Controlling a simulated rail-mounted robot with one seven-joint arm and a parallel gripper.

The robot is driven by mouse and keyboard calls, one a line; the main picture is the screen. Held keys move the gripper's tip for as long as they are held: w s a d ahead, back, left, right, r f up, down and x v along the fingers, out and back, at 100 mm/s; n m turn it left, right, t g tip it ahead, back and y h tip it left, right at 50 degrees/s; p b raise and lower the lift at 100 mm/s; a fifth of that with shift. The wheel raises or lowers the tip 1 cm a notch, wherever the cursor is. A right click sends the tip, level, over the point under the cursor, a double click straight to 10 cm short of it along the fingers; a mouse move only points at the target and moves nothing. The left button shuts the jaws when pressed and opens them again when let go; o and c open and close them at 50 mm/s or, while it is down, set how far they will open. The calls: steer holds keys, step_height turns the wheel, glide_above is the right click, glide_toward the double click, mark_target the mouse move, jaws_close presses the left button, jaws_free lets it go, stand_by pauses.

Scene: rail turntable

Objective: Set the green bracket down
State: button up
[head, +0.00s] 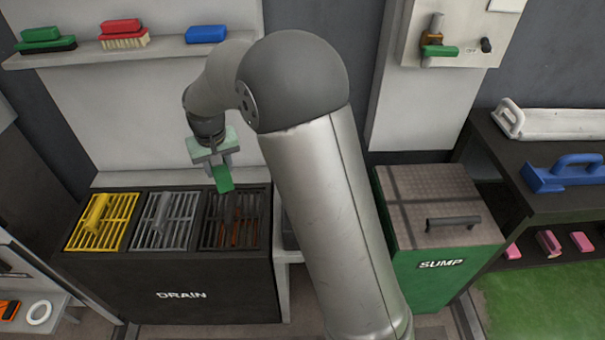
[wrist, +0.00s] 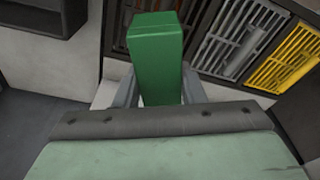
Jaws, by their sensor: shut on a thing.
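The green bracket (head: 222,179) is a small green block held in my gripper (head: 214,172). In the head view it hangs above the back of the dark rightmost grate of the DRAIN unit (head: 180,292). In the wrist view the green bracket (wrist: 156,50) stands out between the two grey fingers of my gripper (wrist: 157,90), which are shut on it. It looks clear of any surface. Its lower end is partly hidden by the view angle.
The DRAIN unit top has a yellow grate (head: 88,228), a grey grate (head: 160,222) and a dark grate (head: 222,238) over orange-brown contents. A green SUMP box (head: 440,270) stands right.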

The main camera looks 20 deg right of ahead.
steer(key=w+d+f+m+b, duration=0.1)
steer(key=d+f, duration=0.3)
steer(key=d, duration=0.6)
steer(key=w+d+f+m+b, duration=0.2)
steer(key=w+d+f, duration=0.2)
steer(key=d, duration=0.6)
steer(key=w+d+f+m+b, duration=0.1)
steer(key=w+d+f+b, duration=0.1)
steer(key=d+f, duration=0.4)
steer(key=shift+w+d+f+m+h+b, duration=0.1)
steer(key=shift+w+d+h, duration=0.1)
steer(key=shift+d, duration=0.6)
steer(key=shift+w+d+m+h+b, duration=0.1)
steer(key=shift+w+d, duration=0.1)
steer(key=shift+d, duration=0.6)
steer(key=shift+w+d+f+m+h+b, duration=0.1)
steer(key=shift+w+d, duration=0.1)
steer(key=shift+d, duration=0.6)
steer(key=shift+w+d+f, duration=0.1)
steer(key=shift+d+f, duration=0.45)
steer(key=shift+f, duration=0.05)
steer(key=shift+d+f+b, duration=0.15)
steer(key=shift+f+b, duration=0.15)
steer(key=shift+f, duration=1.35)
steer(key=shift+f, duration=0.2)
steer(key=o, duration=1.2)
